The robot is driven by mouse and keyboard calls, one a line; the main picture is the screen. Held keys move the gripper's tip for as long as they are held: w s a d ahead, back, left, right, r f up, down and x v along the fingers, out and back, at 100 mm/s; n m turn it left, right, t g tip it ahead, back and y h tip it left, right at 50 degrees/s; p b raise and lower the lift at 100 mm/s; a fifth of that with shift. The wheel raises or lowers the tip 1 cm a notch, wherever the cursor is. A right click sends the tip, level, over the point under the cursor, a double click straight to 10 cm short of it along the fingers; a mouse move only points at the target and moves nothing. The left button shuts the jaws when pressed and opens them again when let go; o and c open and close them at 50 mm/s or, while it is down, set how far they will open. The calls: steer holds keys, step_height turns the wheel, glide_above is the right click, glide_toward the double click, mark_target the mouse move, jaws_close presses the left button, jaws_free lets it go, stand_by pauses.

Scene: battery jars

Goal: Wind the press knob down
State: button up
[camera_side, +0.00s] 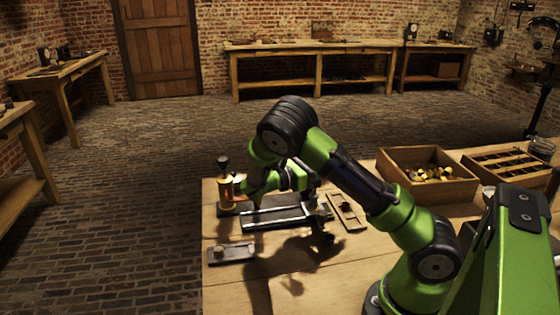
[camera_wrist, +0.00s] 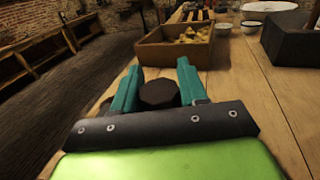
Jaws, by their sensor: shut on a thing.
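My gripper (camera_wrist: 158,91) is shut on a dark round knob (camera_wrist: 160,95), with one teal finger on each side of it in the wrist view. The knob's underside and its shaft are hidden there. In the side view my arm bends down over a dark base with pale rails (camera_side: 275,216) on the table, and the fingers cannot be made out clearly. At the left of that base stands an upright brass-coloured part (camera_side: 229,190) with a dark knob-like top (camera_side: 223,161). I cannot tell how far down the knob sits.
A flat plate with a small knob (camera_side: 231,253) lies at the table's front left. A wooden piece (camera_side: 346,212) lies right of the rails. A wooden box (camera_side: 452,194) of brass pieces and a divided tray (camera_side: 513,172) stand farther right. The table's front middle is clear.

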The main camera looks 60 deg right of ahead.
steer(key=o, duration=1)
steer(key=shift+c, duration=0.2)
steer(key=shift+a, duration=0.15)
steer(key=v, duration=1.6)
steer(key=shift+w+a, duration=0.15)
steer(key=shift+a, duration=0.15)
steer(key=shift+a+r, duration=0.1)
steer(key=shift+r, duration=0.05)
